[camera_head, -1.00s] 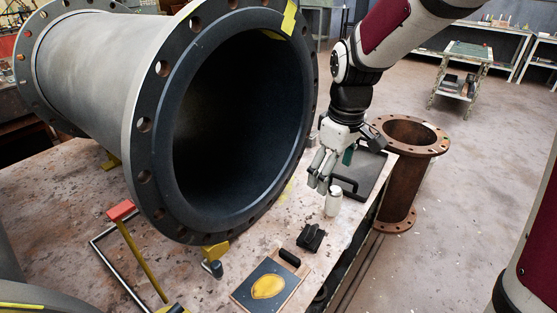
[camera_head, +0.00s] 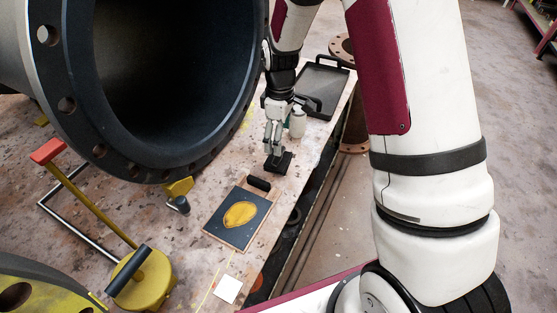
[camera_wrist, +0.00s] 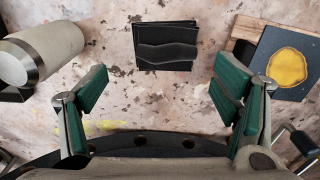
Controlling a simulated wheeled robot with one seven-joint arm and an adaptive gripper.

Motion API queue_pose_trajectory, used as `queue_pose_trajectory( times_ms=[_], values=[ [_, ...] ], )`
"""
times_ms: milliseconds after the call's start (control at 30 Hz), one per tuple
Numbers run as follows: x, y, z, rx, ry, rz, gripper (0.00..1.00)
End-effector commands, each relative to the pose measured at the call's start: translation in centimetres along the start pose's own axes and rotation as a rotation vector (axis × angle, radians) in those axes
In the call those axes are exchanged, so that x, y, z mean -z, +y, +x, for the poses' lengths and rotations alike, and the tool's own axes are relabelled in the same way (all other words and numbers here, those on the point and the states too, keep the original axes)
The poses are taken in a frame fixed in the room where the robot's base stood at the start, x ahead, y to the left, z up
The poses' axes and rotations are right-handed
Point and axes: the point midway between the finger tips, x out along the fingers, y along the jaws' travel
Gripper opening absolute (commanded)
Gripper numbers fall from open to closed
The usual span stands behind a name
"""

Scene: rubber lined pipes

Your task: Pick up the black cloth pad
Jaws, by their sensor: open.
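The black cloth pad (camera_wrist: 166,47) lies flat on the stained table top in the wrist view, near the top centre. It looks like a dark, folded stack with a wavy edge. In the head view the pad (camera_head: 279,163) sits near the table's right edge, partly behind my fingers. My gripper (camera_wrist: 160,95) is open and empty, its green-lined fingers spread to either side of the pad and short of it in the picture. My gripper (camera_head: 273,150) also shows in the head view, pointing down above the pad. Whether the fingertips touch it cannot be told.
A board with a yellow patch (camera_head: 240,216) lies close to the pad. A white bottle (camera_head: 298,122) and a black tray (camera_head: 321,87) stand behind it. The large flanged pipe (camera_head: 150,75) rises close on the left. The table's edge is close on the right.

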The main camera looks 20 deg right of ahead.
Motion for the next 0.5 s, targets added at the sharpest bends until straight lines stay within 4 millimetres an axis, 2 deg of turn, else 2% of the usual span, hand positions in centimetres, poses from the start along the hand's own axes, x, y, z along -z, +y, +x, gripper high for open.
queue_pose_trajectory(
  times_ms=[267, 500],
  values=[
    [0.0, -0.2, 2.1, 0.000, -0.001, 0.000, 0.82],
    [0.0, -0.8, 5.5, 0.001, -0.001, 0.000, 0.82]
  ],
)
